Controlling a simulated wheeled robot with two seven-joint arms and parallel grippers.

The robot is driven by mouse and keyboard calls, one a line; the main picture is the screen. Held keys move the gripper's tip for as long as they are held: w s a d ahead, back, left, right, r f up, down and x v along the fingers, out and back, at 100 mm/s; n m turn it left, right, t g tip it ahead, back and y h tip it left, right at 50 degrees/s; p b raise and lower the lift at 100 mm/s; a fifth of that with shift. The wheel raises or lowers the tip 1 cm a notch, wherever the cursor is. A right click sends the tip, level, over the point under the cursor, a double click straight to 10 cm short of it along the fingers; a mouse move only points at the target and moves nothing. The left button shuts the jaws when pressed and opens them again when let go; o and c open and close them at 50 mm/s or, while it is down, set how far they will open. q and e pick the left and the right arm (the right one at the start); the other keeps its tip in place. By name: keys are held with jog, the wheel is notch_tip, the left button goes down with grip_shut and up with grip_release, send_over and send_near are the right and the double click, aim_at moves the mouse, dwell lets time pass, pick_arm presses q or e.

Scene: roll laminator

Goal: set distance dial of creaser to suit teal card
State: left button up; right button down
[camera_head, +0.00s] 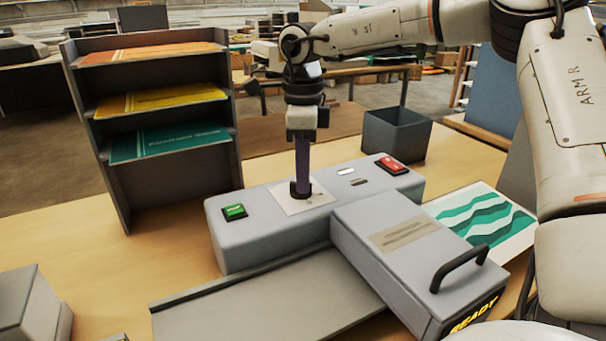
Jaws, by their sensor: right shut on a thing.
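The creaser (245,245) is a grey machine on the wooden table, with a green button (234,212) at its left and a red switch (391,165) at its right. My right gripper (301,180) points straight down over the white dial plate (317,199) and is shut on the dark dial (300,190), which it largely hides. The dial's setting cannot be read. A teal card (168,143) lies on the lowest visible shelf of the rack. My left gripper is not in view.
The grey rack (222,113) also holds orange (150,52) and yellow (160,97) cards. A box with a black handle (405,250) and "READY" display stands at front right. A teal wave-patterned sheet (483,222) lies beside it. A dark open bin (397,132) stands behind.

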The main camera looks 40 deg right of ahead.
jog(key=c, duration=1.8)
grip_release()
jog(key=shift+r, duration=0.15)
notch_tip(320, 180, up, 10)
jog(key=shift+r, duration=0.1)
